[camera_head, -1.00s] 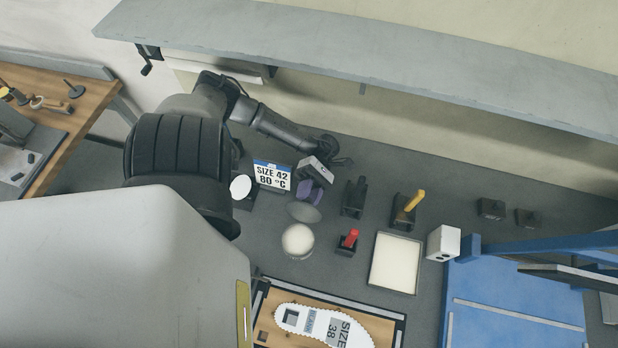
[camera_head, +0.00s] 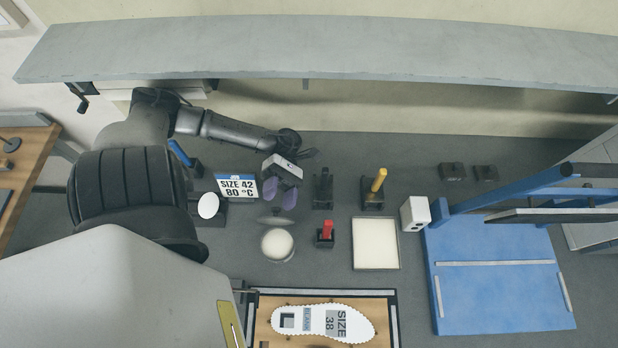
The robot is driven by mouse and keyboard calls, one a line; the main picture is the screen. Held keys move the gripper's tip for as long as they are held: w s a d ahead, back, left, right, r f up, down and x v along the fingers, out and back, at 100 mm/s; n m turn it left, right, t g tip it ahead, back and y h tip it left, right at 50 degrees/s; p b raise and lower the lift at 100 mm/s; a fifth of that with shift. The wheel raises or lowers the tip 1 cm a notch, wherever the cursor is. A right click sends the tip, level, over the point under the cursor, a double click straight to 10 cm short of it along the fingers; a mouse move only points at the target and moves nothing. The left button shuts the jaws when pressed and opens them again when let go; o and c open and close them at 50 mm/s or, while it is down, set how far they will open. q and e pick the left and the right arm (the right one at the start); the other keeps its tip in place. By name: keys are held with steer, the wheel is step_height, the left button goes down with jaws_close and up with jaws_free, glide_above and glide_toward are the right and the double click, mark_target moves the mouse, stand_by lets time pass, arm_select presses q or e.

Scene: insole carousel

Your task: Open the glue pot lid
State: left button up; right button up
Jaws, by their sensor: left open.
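The glue pot (camera_head: 278,246) is a round pot with a pale cream top, behind the insole board. Its grey lid (camera_head: 276,221) stands raised at the far rim of the pot, seen nearly edge-on, so the pale contents show. My left gripper (camera_head: 279,196), with purple fingers, hangs just beyond the lid. Its jaws are open and empty, and a small gap shows between fingers and lid. My right gripper is not in view.
A size card (camera_head: 237,187) and white disc (camera_head: 208,205) stand left. Red-handled (camera_head: 326,233) and yellow-handled (camera_head: 376,184) tools, a cream tray (camera_head: 376,243) and a white box (camera_head: 415,214) stand right. The insole board (camera_head: 261,325) lies in front; a grey shelf (camera_head: 330,50) overhangs behind.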

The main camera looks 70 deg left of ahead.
arm_select(q)
steer(key=w+d+r, duration=0.4)
steer(key=d+r, duration=0.2)
steer(key=d, duration=0.2)
steer(key=shift+w+d+b, duration=0.2)
steer(key=shift+w+b, duration=0.15)
steer(key=shift+w, duration=0.05)
